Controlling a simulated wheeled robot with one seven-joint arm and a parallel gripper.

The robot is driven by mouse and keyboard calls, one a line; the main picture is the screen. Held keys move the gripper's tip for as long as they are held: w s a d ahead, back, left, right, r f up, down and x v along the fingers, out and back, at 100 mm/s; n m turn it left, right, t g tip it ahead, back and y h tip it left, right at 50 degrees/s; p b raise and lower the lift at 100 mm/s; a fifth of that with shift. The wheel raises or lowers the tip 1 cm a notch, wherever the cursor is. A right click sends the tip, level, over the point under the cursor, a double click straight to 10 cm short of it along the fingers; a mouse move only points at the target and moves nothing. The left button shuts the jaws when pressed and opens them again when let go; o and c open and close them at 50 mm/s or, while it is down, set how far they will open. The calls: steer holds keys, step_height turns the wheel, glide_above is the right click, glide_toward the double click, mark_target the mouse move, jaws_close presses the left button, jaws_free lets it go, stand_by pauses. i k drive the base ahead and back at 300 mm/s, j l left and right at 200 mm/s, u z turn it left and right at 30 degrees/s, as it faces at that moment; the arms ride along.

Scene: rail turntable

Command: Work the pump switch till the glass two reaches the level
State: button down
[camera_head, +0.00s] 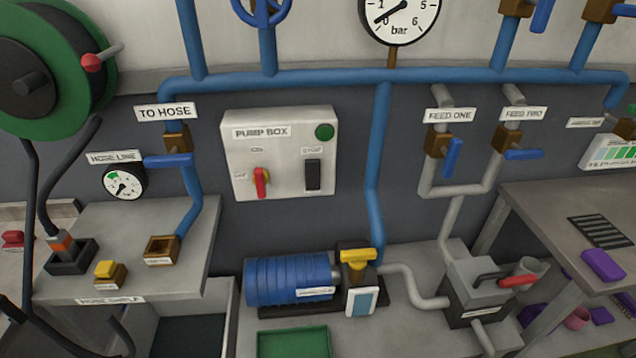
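The pump box (278,187) is a pale wall box with a round green light or button (324,132) at its upper right. Its red-handled pump switch (261,182) is at the lower left, with a label above and another to its left. The handle stands roughly upright; I cannot tell its setting. A dark rocker (312,175) sits to its right. No glass marked two can be made out. My gripper is not in view.
Blue handles sit at TO HOSE (167,161), FEED ONE (452,158) and FEED TWO (523,155); FEED ONE's is near vertical, the others near level. The bar gauge (400,15) reads near 0. The hose shelf (120,225) and right table (560,210) flank the pump.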

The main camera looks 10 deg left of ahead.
mark_target(312, 166)
steer(key=k+j, duration=0.15)
steer(key=j, duration=0.2)
steer(key=k+j, duration=0.15)
steer(key=j, duration=0.25)
steer(key=k+j, duration=0.15)
steer(key=j, duration=0.2)
steer(key=k+j, duration=0.1)
steer(key=j, duration=0.3)
steer(key=k+j, duration=0.15)
steer(key=j, duration=0.2)
